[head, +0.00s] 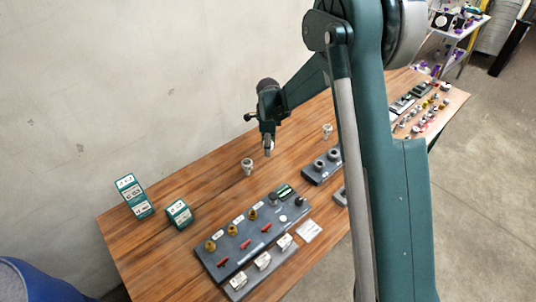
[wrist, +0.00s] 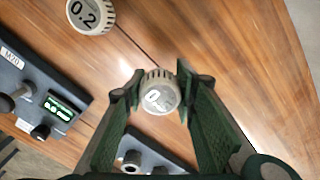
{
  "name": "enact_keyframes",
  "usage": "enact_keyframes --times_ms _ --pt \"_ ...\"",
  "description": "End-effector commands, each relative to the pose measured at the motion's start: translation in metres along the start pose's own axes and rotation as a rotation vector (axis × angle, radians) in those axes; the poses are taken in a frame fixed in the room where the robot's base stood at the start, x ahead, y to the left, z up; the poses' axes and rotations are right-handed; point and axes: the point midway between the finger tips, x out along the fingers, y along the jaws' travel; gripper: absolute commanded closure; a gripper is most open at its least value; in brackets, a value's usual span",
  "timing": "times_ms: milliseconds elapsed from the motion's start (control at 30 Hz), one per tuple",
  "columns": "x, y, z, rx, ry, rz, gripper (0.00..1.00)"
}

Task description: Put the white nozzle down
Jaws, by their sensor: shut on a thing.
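My gripper (head: 267,143) is above the wooden table in the head view, pointing down. Its two green fingers (wrist: 160,80) are shut on a white nozzle (wrist: 158,97), which has a ribbed rim and a dark number starting with "0" on its top. The rest of the number is hard to read. In the head view, the held nozzle (head: 268,149) shows small between the fingertips and seems to be off the table. A similar pale nozzle marked 0.2 (wrist: 90,14) stands on the table; it also shows left of my gripper in the head view (head: 247,166).
Another pale nozzle (head: 327,131) stands to the right. A dark panel (head: 255,236) with valves, red levers and a green display lies in front. A dark holder with round sockets (head: 322,166) is right of it. Two green-framed gauge boxes (head: 134,196) (head: 179,214) stand left. Bare wood surrounds the nozzles.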

Motion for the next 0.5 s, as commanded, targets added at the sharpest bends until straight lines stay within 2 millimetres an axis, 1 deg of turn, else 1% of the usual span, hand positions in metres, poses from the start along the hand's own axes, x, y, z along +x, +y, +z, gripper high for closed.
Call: enact_keyframes --times_ms 167,267,500 --pt "0.0 0.0 0.0 0.0 0.0 0.0 0.82" --pt "0.004 0.0 0.0 0.0 0.0 0.0 0.82" --pt "0.029 0.0 0.0 0.0 0.0 0.0 0.82"
